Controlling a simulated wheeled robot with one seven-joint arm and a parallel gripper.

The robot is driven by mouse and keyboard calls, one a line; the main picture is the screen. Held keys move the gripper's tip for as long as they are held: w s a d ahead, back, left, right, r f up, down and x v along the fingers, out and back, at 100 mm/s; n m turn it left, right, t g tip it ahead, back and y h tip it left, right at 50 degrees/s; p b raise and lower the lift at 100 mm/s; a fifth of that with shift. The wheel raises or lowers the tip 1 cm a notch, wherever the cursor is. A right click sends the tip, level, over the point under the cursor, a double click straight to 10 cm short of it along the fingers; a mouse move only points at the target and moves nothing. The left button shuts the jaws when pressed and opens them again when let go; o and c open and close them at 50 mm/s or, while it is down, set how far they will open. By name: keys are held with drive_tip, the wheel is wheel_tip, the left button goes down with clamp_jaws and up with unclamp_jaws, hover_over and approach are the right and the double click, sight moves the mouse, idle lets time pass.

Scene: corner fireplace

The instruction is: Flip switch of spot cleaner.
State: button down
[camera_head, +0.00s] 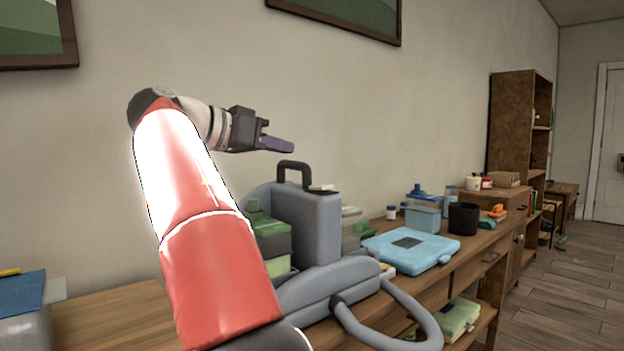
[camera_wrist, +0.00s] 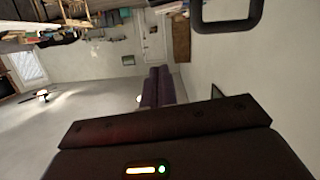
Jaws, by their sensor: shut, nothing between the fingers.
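The spot cleaner (camera_head: 312,230) is a grey-blue machine with a dark carry handle (camera_head: 293,170), a green tank (camera_head: 268,236) and a thick grey hose. It stands upright on the wooden counter. A small pale piece (camera_head: 322,188) sits on its top beside the handle; I cannot tell whether it is the switch. My gripper (camera_head: 291,147) is above the handle, apart from it, with its purple fingers pointing right. The fingers (camera_wrist: 158,74) are shut and empty in the wrist view, where a dark loop, apparently the handle (camera_wrist: 228,26), shows at the top. My arm hides part of the tank.
A light blue case (camera_head: 435,250) lies right of the cleaner. A black cup (camera_head: 463,218) and a blue container (camera_head: 422,217) stand behind it. A blue-topped box (camera_head: 22,300) is at the far left. The air around my gripper is free, with the wall behind.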

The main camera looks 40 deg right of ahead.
hover_over(322, 194)
drive_tip(key=shift+w+a+f, duration=0.1)
drive_tip(key=shift+w+f, duration=0.1)
drive_tip(key=shift+f, duration=1)
wheel_tip(322, 194, down, 3)
drive_tip(key=shift+s+r+b, duration=0.1)
drive_tip(key=shift+r+b, duration=0.1)
drive_tip(key=shift+b, duration=0.7)
drive_tip(key=shift+f, duration=0.75)
